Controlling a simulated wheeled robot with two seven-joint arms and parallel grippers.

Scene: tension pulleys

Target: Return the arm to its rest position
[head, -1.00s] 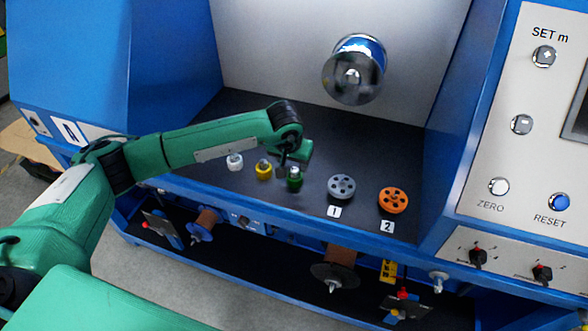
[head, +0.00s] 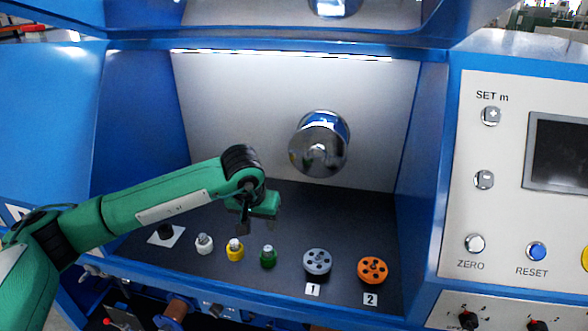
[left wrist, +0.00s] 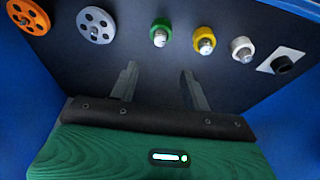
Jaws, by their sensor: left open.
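My left arm comes in from the left in the head view. Its left gripper (head: 258,228) hangs above the dark shelf, behind the yellow and green knobs. In the left wrist view the two fingers of the left gripper (left wrist: 160,85) are spread apart with nothing between them. The white knob (head: 204,244), yellow knob (head: 235,249) and green knob (head: 268,256) stand in a row on the shelf, apart from the fingers. They also show in the left wrist view. My right gripper is in neither view.
A grey pulley (head: 317,262) and an orange pulley (head: 372,270) lie at labels 1 and 2. A black peg (head: 165,232) stands on a white square at the left. A shiny metal drum (head: 319,145) sticks out of the back wall. A button panel (head: 505,200) stands at the right.

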